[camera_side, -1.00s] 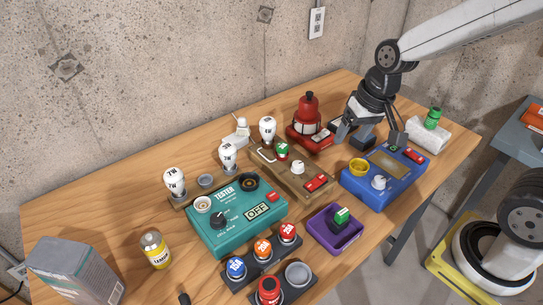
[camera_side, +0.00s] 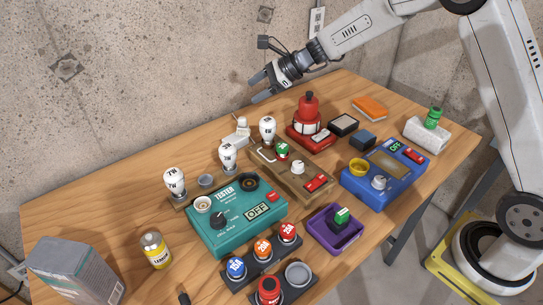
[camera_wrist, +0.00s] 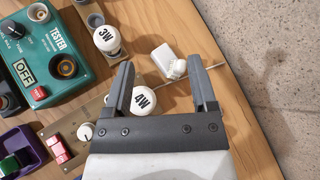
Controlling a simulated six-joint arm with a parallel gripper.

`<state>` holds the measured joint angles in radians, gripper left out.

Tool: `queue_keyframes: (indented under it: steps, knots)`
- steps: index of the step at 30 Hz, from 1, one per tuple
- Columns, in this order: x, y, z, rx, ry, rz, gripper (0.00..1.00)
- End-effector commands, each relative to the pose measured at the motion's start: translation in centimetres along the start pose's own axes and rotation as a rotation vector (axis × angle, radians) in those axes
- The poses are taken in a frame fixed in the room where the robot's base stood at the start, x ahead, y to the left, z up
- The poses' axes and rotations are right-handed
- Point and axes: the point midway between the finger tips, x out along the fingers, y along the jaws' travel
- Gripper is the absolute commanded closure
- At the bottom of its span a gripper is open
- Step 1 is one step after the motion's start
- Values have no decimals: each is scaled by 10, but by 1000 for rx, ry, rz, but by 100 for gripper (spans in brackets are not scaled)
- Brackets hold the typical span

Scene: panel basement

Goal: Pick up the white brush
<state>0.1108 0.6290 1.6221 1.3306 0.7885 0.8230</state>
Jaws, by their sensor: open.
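A small white item (camera_side: 241,128) lies at the back of the wooden table, behind the light bulbs. In the wrist view it is a white block (camera_wrist: 168,60) with a rounded end and a thin pale cord or rod running right; I cannot tell for sure that it is the white brush. My gripper (camera_side: 257,87) is open and empty, raised above the table's back edge near the wall. In the wrist view my fingers (camera_wrist: 158,72) spread to either side of the white item, which lies below and beyond the tips.
Bulbs (camera_side: 228,157) on a board stand in front of the white item. A teal tester (camera_side: 215,240), a red lamp (camera_side: 308,115), a blue box (camera_side: 372,187) and a purple tray (camera_side: 322,238) crowd the table. The concrete wall (camera_side: 150,80) rises behind. The back-left tabletop is clear.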

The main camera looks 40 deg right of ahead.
Motion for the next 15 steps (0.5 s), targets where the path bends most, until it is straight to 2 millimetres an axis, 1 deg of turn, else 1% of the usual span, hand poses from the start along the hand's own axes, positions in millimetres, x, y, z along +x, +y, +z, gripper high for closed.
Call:
queue_keyframes:
  steps: [1,3,6,10,12,15]
  knots:
    - [7,-11,-3,72,-32,-23,26]
    - [14,-25,-5,168,-76,-55,26]
    - [22,-44,-8,288,-136,-95,26]
    - [29,-62,-12,414,-206,-133,26]
    - [39,-56,-25,413,-202,-129,26]
    - [49,-51,-38,409,-202,-129,26]
